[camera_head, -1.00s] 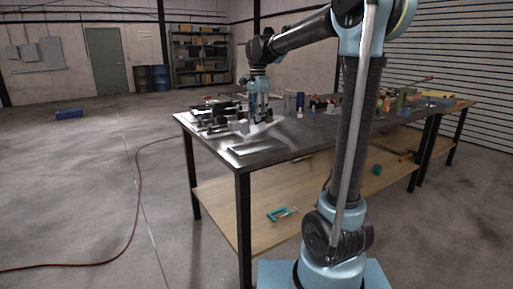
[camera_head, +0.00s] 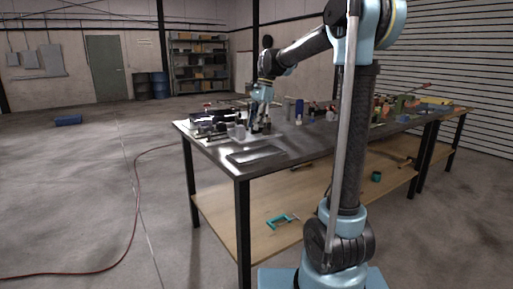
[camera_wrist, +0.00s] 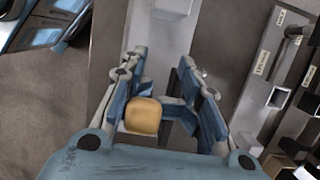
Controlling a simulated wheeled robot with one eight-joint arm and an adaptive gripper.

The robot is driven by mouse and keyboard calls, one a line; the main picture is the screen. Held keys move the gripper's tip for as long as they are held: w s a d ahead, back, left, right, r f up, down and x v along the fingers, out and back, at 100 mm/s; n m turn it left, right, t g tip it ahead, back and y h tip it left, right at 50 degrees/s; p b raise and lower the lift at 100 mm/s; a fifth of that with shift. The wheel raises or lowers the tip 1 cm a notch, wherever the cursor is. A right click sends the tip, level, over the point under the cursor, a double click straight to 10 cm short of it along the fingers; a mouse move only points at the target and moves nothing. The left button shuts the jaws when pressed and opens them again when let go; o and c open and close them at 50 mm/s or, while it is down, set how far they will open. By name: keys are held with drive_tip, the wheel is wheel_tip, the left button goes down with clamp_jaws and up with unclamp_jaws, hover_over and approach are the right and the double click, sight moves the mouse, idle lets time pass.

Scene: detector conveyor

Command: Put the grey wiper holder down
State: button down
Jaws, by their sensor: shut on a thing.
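My gripper (camera_head: 258,124) is low over the left part of the dark metal table, among small parts. In the wrist view its two blue fingers (camera_wrist: 163,75) stand apart, shut on the grey wiper holder. The holder's outline is hard to make out against the grey surface below. A tan rounded block (camera_wrist: 142,116) shows between the fingers, nearer the left one. I cannot tell whether it touches the holder. In the head view the held thing is too small and too close to other parts to make out.
A flat metal tray (camera_head: 256,156) lies near the table's front left corner. A pale grey block (camera_wrist: 172,8) lies beyond the fingertips. Labelled rails and fittings (camera_wrist: 275,97) stand close on the right. Several small items crowd the table's back and right.

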sight(257, 135)
drive_tip(key=x, duration=0.2)
drive_tip(key=d+x, duration=0.1)
drive_tip(key=x, duration=0.2)
drive_tip(key=w+x, duration=0.1)
drive_tip(key=x, duration=0.1)
drive_tip(key=shift+s+d+f, duration=0.1)
drive_tip(key=shift+d+f, duration=0.15)
drive_tip(key=shift+f, duration=0.15)
drive_tip(key=c, duration=0.8)
unclamp_jaws()
drive_tip(key=shift+c, duration=0.2)
drive_tip(key=v, duration=1.2)
drive_tip(key=s+d+f+n+t, duration=0.1)
drive_tip(key=s+d+f+n, duration=0.3)
drive_tip(key=s+f, duration=0.5)
drive_tip(key=s+d+f+n+t+h, duration=0.1)
drive_tip(key=s+d+f+n, duration=0.2)
drive_tip(key=s+d+f, duration=0.5)
drive_tip(key=s+d+f+n+t+h, duration=0.1)
drive_tip(key=s+d+f+n, duration=0.3)
drive_tip(key=s+f, duration=0.5)
drive_tip(key=s+d, duration=0.2)
drive_tip(key=s, duration=0.5)
drive_tip(key=shift+s+d+f+n+t, duration=0.2)
drive_tip(key=shift+d+f+n+t, duration=0.1)
drive_tip(key=shift+d, duration=0.05)
